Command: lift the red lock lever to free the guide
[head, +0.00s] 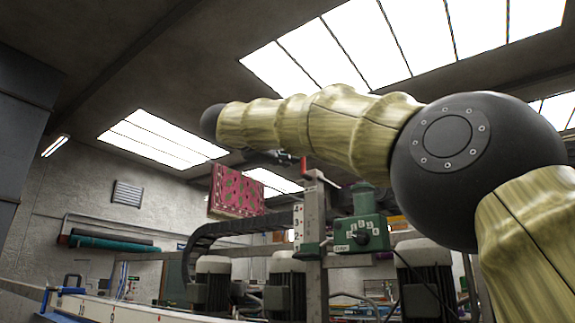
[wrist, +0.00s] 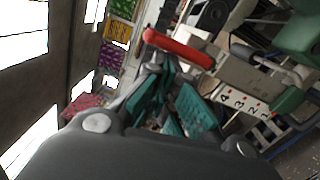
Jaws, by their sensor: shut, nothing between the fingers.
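The red lock lever (wrist: 178,47) shows in the wrist view as a rounded red bar just beyond my fingertips. In the head view the red lever (head: 321,178) is small, at the top of a grey upright post (head: 314,230). My gripper (wrist: 156,72), with teal finger pads, is shut with nothing in it. Its tips appear close to the left end of the lever; I cannot tell whether they touch. In the head view my gripper (head: 284,158) is small and mostly hidden behind my arm.
A white number scale (head: 298,228) is on the post, also seen in the wrist view (wrist: 240,103). A green control box (head: 361,234) stands right of it. Several motors (head: 285,290) stand below. A red patterned rug (head: 236,192) hangs at the left.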

